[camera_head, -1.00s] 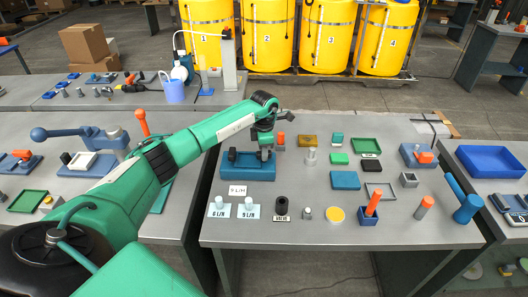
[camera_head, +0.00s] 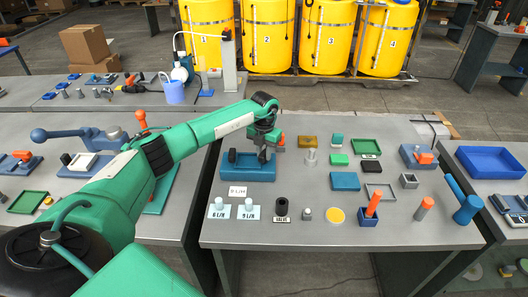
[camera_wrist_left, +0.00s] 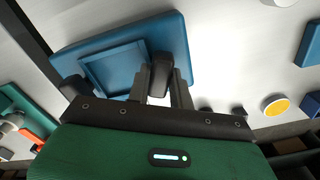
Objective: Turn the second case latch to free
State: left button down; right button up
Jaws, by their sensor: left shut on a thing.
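The blue case (camera_head: 240,174) stands at the back left of the middle table. A dark latch (camera_head: 232,155) shows upright on its left part. My left gripper (camera_head: 263,153) is over the right part of the case, with its fingers pointing down. In the left wrist view the left gripper (camera_wrist_left: 162,92) is shut on a second dark latch (camera_wrist_left: 160,70), which stands between the two fingers beside a square recess in the case (camera_wrist_left: 168,32). In the head view the gripper largely hides this latch, so its exact angle is unclear. My right gripper is not in view.
In front are small labelled pieces (camera_head: 219,211) and a black cylinder (camera_head: 281,207). The table strip directly right of the case is clear.

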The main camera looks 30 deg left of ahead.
pick_arm(q)
jog(key=shift+r+n, duration=0.1)
jog(key=shift+n, duration=0.8)
jog(key=shift+n+p, duration=0.35)
jog(key=shift+n, duration=1.15)
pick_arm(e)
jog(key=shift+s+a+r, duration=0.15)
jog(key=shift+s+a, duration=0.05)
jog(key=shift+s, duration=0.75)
pick_arm(q)
jog(key=shift+n, duration=0.3)
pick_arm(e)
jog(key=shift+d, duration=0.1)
pick_arm(q)
jog(key=c, duration=1.2)
grip_release()
jog(key=shift+c, duration=0.2)
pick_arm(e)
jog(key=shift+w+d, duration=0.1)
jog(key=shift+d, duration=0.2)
